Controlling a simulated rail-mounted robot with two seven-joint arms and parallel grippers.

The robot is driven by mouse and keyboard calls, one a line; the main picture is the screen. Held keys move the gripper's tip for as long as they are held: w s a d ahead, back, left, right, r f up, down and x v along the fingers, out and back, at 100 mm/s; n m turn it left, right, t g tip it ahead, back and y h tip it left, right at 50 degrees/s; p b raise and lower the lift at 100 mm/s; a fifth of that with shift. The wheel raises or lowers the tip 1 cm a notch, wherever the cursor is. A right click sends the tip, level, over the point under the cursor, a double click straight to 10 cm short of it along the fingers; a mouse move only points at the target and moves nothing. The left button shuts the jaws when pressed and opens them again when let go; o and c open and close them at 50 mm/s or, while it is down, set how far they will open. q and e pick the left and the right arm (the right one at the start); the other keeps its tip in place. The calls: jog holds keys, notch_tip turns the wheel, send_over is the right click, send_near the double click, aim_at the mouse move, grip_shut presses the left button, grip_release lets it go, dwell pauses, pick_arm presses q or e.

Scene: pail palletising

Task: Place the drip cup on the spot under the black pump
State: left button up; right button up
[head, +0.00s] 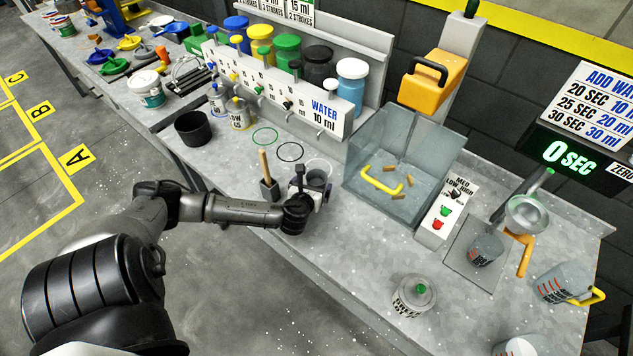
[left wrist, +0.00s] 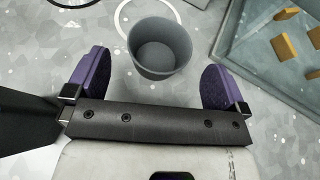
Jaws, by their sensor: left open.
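The drip cup, a small grey open-topped cup (left wrist: 160,48), stands upright on the counter and looks empty. In the head view the cup (head: 317,177) is partly hidden by my gripper. My left gripper (head: 313,184) is open, its purple-padded fingers on either side of the cup; in the left wrist view the gripper (left wrist: 155,82) has gaps between both pads and the cup. The cup overlaps the white ring (left wrist: 118,18). The black ring (head: 290,152), in front of the black-lidded jar (head: 318,66), is empty. My right gripper is not in view.
A wooden-handled tool in a dark holder (head: 268,190) stands just left of my gripper. A clear bin (head: 420,150) with brown pieces and a yellow handle is on the right. A black container (head: 193,128) stands further left. The green ring (head: 264,136) is empty.

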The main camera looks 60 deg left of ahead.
aim_at(315, 183)
pick_arm(q)
jog(key=b+x, duration=0.1)
jog(key=x, duration=0.3)
jog(key=shift+f, duration=0.2)
jog(key=shift+w+a+f+b, duration=0.15)
jog(key=shift+w+a+b, duration=0.15)
jog(key=shift+w, duration=0.05)
jog(key=c, duration=0.9)
jog(key=shift+c, duration=0.4)
